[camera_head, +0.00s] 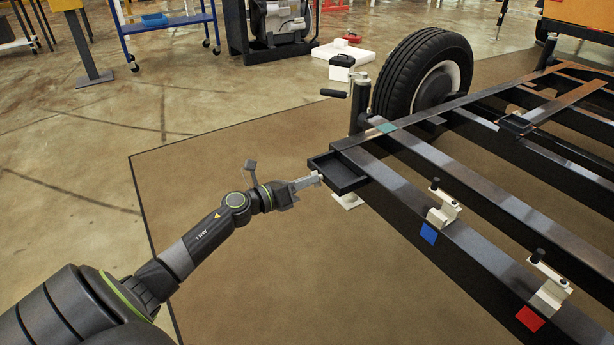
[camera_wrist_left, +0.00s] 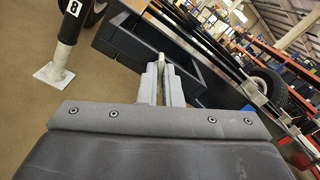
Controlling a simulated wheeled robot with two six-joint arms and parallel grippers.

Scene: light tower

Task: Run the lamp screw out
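My left gripper (camera_head: 318,178) reaches in from the left, at the near corner of the trailer frame beside a black open tray (camera_head: 340,173). In the left wrist view its two grey fingers (camera_wrist_left: 163,78) are close together. A small pale peg (camera_wrist_left: 163,60), which looks like the lamp screw, shows between the fingertips and seems to be gripped. Its far end is in front of the dark tray and frame, and I cannot tell how deep it sits. No lamp can be made out clearly. My right gripper is not in view.
The trailer's dark rails (camera_head: 480,200) fill the right side, with pale clamps (camera_head: 443,208) above blue and red markers. A jack with a crank (camera_head: 358,105) stands just behind the tray, near a tyre (camera_head: 425,75). The brown mat (camera_head: 240,290) is clear.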

